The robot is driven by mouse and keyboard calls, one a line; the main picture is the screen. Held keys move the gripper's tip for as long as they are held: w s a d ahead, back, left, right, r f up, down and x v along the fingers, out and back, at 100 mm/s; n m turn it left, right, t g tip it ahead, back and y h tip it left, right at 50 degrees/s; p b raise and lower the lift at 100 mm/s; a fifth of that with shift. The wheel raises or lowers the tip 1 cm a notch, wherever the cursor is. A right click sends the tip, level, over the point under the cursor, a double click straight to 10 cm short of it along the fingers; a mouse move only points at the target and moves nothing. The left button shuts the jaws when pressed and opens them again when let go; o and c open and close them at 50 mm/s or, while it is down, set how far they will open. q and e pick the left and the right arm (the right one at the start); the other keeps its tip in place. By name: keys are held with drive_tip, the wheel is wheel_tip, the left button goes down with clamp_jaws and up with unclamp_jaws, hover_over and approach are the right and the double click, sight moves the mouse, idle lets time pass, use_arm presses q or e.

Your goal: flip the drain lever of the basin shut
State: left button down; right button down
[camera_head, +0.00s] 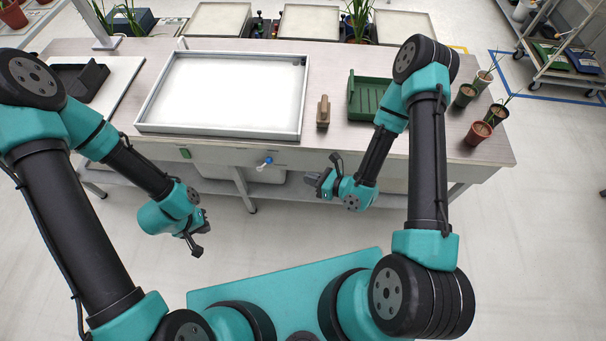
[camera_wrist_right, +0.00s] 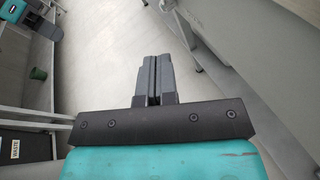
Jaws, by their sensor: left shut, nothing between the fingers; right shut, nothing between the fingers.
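The basin (camera_head: 222,132) is a wide, shallow white tray with a grey rim on the table. A small drain lever with a blue handle (camera_head: 267,161) sticks out at the table's front side, below the basin's right part. Its exact angle is too small to tell. My right gripper (camera_head: 314,180) is shut and empty, to the right of the lever and slightly lower in the picture, apart from it. Its closed fingers also show in the right wrist view (camera_wrist_right: 153,78). My left gripper (camera_head: 198,248) is shut and empty, lower left of the lever, pointing down in front of the table.
A brown block (camera_head: 323,112) and a green tray (camera_head: 369,97) stand right of the basin. Potted plants (camera_head: 478,133) line the table's right end. A black tray (camera_head: 82,78) lies on a white board at left. The floor before the table is clear.

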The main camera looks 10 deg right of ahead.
drive_tip(key=shift+s+d+f, duration=0.1)
drive_tip(key=shift+d+f, duration=0.25)
drive_tip(key=shift+f, duration=0.35)
approach(265, 164)
drive_tip(key=w+a+f, duration=0.2)
drive_tip(key=shift+w+a+r, duration=0.3)
drive_tip(key=shift+w+a, duration=0.15)
drive_tip(key=shift+w, duration=0.05)
